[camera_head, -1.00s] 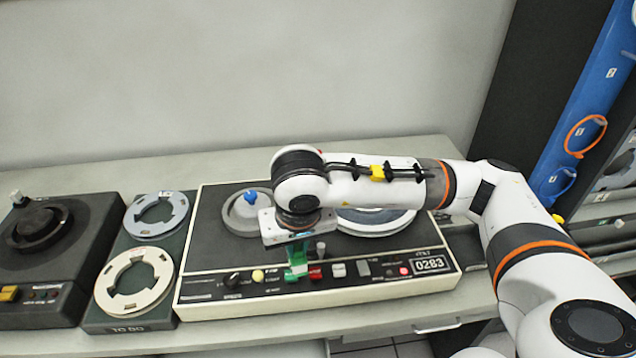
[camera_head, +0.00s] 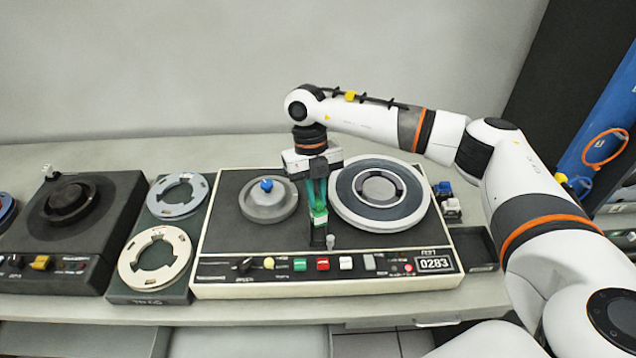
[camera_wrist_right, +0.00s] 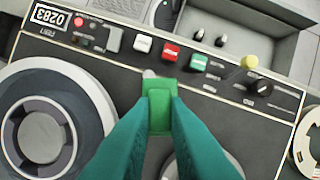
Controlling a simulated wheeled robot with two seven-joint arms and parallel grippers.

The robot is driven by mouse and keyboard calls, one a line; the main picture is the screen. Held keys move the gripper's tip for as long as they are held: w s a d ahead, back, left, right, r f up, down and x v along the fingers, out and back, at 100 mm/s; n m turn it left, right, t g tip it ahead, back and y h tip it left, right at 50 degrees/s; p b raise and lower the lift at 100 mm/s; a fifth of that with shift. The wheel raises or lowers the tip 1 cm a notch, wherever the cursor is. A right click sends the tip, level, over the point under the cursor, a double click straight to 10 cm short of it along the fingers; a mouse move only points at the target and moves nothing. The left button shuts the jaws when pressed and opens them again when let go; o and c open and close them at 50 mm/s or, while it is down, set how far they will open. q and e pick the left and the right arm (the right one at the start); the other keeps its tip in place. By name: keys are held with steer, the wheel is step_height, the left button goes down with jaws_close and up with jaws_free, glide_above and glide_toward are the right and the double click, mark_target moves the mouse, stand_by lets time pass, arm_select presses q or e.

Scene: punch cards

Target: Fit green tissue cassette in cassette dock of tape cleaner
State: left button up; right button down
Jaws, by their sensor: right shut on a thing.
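The tape cleaner (camera_head: 232,240) is a dark-topped, cream-sided deck with a left hub with a blue knob (camera_head: 267,186), a large right reel (camera_head: 350,215) and a front button panel. My right gripper (camera_head: 318,206) points down between hub and reel, its teal fingers shut on the green tissue cassette (camera_head: 320,217). The cassette (camera_wrist_right: 158,108) also shows between the fingertips in the right wrist view. A dark upright piece (camera_head: 318,238) shows just below it, beside a small grey post (camera_head: 331,241). The cassette dock is not clearly seen; whether the cassette touches it I cannot tell. My left gripper is not in view.
A rack with a grey ring (camera_head: 178,196) and a cream ring (camera_head: 154,258) stands left of the cleaner, with another dark deck (camera_head: 112,215) beyond. Small blue-topped items (camera_head: 446,202) and a dark tray (camera_head: 478,248) are at right.

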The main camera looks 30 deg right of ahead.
mark_target(318, 205)
steer(key=m, duration=0.3)
steer(key=shift+w+d+r+y, duration=0.1)
steer(key=shift+w+d+y, duration=0.2)
steer(key=shift+w+d, duration=0.1)
steer(key=shift+m, duration=0.4)
step_height(318, 205, down, 2)
steer(key=shift+f+b, duration=0.1)
steer(key=shift+b, duration=0.6)
step_height(318, 205, down, 3)
steer(key=shift+r+b, duration=0.1)
steer(key=shift+b, duration=0.9)
steer(key=shift+p, duration=0.3)
steer(key=shift+f+b, duration=0.95)
steer(key=shift+f, duration=0.7)
